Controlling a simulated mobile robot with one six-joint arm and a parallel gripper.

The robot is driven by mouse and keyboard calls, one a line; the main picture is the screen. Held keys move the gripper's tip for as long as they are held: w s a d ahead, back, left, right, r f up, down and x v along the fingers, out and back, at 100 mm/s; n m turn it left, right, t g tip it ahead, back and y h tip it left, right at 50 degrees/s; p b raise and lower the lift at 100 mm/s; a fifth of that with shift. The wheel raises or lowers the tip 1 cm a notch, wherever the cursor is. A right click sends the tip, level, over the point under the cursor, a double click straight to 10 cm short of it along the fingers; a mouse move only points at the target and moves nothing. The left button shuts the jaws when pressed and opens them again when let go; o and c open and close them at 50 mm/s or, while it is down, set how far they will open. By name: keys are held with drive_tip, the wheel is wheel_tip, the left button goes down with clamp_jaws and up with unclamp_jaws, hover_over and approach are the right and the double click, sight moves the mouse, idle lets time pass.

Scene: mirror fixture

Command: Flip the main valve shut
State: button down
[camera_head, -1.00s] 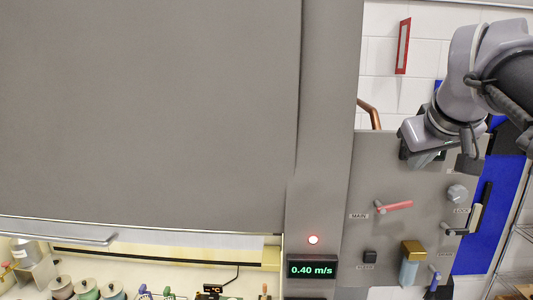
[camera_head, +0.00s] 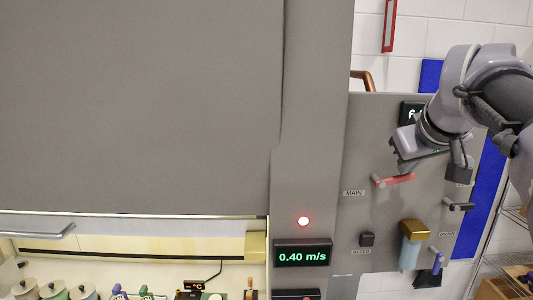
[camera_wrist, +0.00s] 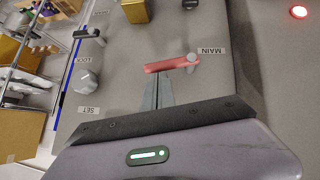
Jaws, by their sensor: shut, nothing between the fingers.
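The main valve is a red lever (camera_head: 393,181) on a grey panel (camera_head: 365,135), with a MAIN label at its left. The lever lies nearly level, pointing right from its grey pivot and tilted slightly up. It also shows in the wrist view (camera_wrist: 172,64), where its pivot is next to the MAIN label. My gripper (camera_head: 405,170) is just above the lever in the head view. In the wrist view my gripper (camera_wrist: 157,78) has its fingers together and empty, tips at the lever's free end. I cannot tell if they touch it.
A grey knob (camera_wrist: 87,82) and a black-handled lever (camera_head: 459,206) are right of the main lever in the head view. Below are a black BLEED knob (camera_head: 367,239) and a gold-topped filter (camera_head: 414,231). A lit display (camera_head: 302,256) stands left.

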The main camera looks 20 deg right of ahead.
drive_tip(key=shift+s+d+f+m+y, duration=0.3)
drive_tip(key=shift+s+d+f+y, duration=0.1)
drive_tip(key=shift+d+f+y, duration=0.25)
drive_tip(key=shift+a+r, duration=0.1)
drive_tip(key=shift+r, duration=0.05)
